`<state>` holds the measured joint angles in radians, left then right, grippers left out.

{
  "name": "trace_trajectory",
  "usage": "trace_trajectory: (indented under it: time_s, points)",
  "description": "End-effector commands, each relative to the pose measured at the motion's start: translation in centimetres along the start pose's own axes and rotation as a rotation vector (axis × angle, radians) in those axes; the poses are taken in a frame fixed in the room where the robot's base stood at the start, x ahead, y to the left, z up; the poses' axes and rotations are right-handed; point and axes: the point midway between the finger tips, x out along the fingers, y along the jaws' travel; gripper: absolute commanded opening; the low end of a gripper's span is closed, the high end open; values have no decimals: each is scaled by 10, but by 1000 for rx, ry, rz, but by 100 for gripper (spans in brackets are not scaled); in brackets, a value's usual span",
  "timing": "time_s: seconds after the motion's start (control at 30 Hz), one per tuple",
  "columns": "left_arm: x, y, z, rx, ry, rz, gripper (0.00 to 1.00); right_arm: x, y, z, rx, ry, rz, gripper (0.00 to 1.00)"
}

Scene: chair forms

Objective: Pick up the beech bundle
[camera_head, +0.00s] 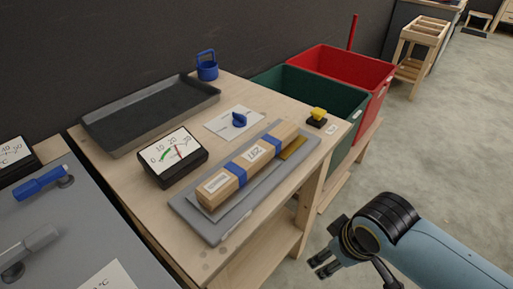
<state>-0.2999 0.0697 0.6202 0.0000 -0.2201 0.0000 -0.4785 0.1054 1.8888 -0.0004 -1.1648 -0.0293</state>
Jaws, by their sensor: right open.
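The beech bundle (265,157) is a long pale wooden block with blue bands and white labels. It lies on a grey plate (192,217) on the wooden table, running from lower left to upper right. My right gripper (318,266) is at the lower right, in front of and below the table's right edge. It is open and apart from the bundle, with nothing seen between its fingers. My left gripper does not show.
A gauge box (173,157), a dark tray (150,113), a blue knob on a white card (239,120) and a yellow button (318,114) share the table. Green (318,92) and red (345,68) bins stand behind right.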

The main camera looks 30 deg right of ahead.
Motion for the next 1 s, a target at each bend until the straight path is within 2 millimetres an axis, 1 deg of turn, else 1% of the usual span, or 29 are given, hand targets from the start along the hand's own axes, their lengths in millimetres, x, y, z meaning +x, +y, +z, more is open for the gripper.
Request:
trace_trajectory:
  time_s: [0.03, 0.13, 0.2, 0.23, 0.3, 0.4, 0.57, 0.67, 0.7, 0.77, 0.8, 0.9, 1.0]
  points:
    - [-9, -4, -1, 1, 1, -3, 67, -28, 1, -13, -16, 12, 1, 71]
    - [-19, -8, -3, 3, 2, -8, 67, -72, 3, -36, -70, 23, 2, 71]
    - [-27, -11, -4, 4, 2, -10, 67, -105, 4, -54, -144, 25, 3, 71]
    - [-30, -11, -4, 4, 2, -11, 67, -116, 5, -62, -187, 23, 3, 71]
    - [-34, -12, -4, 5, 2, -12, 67, -130, 6, -77, -290, 10, 1, 71]
    - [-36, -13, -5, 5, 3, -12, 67, -140, 6, -97, -437, -10, -9, 71]
    - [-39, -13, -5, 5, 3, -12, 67, -146, 5, -135, -702, -43, -37, 71]
    - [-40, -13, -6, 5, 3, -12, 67, -148, 3, -165, -907, -63, -71, 71]
    - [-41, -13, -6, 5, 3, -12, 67, -148, 2, -179, -1002, -71, -88, 71]
    - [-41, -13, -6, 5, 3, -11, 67, -151, 0, -202, -1157, -81, -121, 71]
    - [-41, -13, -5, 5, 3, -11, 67, -153, -2, -218, -1264, -84, -146, 71]
    - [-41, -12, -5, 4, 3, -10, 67, -162, -7, -252, -1513, -87, -207, 71]
    - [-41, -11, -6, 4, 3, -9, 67, -170, -11, -274, -1686, -82, -255, 71]
